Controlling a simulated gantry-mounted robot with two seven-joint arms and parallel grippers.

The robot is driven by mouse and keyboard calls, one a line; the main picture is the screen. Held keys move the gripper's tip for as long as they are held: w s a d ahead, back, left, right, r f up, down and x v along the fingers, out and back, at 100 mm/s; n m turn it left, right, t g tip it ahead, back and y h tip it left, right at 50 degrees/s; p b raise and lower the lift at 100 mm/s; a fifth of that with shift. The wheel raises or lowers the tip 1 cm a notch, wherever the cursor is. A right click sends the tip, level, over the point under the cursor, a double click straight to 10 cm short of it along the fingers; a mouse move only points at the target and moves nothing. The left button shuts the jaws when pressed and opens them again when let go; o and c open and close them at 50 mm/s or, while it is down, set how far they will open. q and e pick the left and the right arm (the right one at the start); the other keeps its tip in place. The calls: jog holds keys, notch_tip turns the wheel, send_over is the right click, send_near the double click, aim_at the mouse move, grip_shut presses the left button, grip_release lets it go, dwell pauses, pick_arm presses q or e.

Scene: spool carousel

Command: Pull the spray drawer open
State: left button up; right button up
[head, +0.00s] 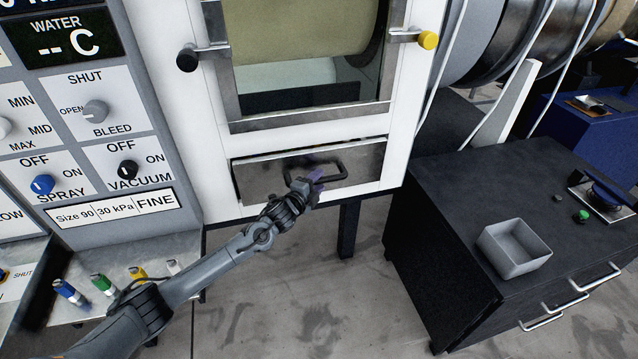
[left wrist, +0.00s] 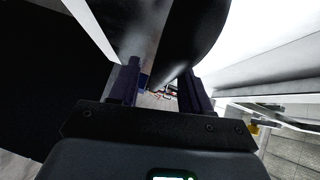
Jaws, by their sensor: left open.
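The spray drawer (head: 251,182) is a flat metal front low in the white cabinet, below the window. A thin dark gap shows along its top edge; I cannot tell whether it stands slightly out. A dark bar handle (head: 342,165) is on its front. My left gripper (head: 316,181) is at the handle's lower middle, with its fingers open and partly hiding it. In the left wrist view the two fingers (left wrist: 160,80) are apart, with a large dark curved shape and grey metal close before them. I cannot tell whether they touch the handle. My right gripper is not in view.
A control panel (head: 100,155) with knobs stands left, above a ledge with coloured-capped fittings (head: 103,284). A black drawer cabinet (head: 450,220) with an open grey bin (head: 514,249) stands right. A dark leg (head: 348,228) is below the drawer. The floor in front is clear.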

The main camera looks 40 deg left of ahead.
pick_arm(q)
jog(key=shift+w+a+f, duration=0.1)
jog(key=shift+w, duration=0.6)
grip_shut()
